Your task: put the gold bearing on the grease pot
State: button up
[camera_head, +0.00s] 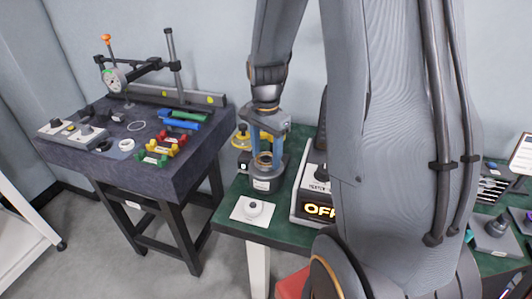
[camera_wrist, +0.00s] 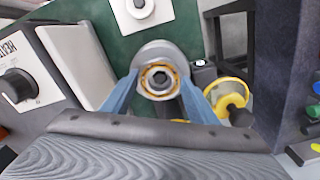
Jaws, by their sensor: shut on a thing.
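My gripper (camera_head: 265,160) reaches straight down, its two blue fingers shut on the gold bearing (camera_head: 264,158). The bearing is a small ring; in the wrist view the gold bearing (camera_wrist: 171,71) sits level between the fingertips (camera_wrist: 158,80). Directly below is a dark grey round pot with a pale label, which looks like the grease pot (camera_head: 263,184); its grey rim shows behind the bearing in the wrist view (camera_wrist: 156,48). The bearing is over the pot's top. I cannot tell whether they touch.
A heater box (camera_head: 318,207) reading OFF stands close on the right. A white plate with a round knob (camera_head: 243,210) lies in front. A yellow item (camera_head: 242,137) stands behind left. A separate dark table (camera_head: 120,175) with coloured parts is farther left. My arm hides much of the right.

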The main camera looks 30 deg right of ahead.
jog(key=o, duration=1.4)
jog(key=shift+c, duration=0.2)
notch_tip(320, 180, up, 8)
jog(key=p, duration=0.6)
jog(key=shift+p, duration=0.35)
jog(key=shift+a, duration=0.1)
jog(key=s+a+n+t+b, duration=0.1)
jog(key=s+a+n+b, duration=0.2)
jog(key=s+a+n, duration=0.6)
jog(key=s+n, duration=0.3)
jog(key=n, duration=0.2)
jog(key=shift+a+f, duration=0.2)
jog(key=shift+a, duration=0.2)
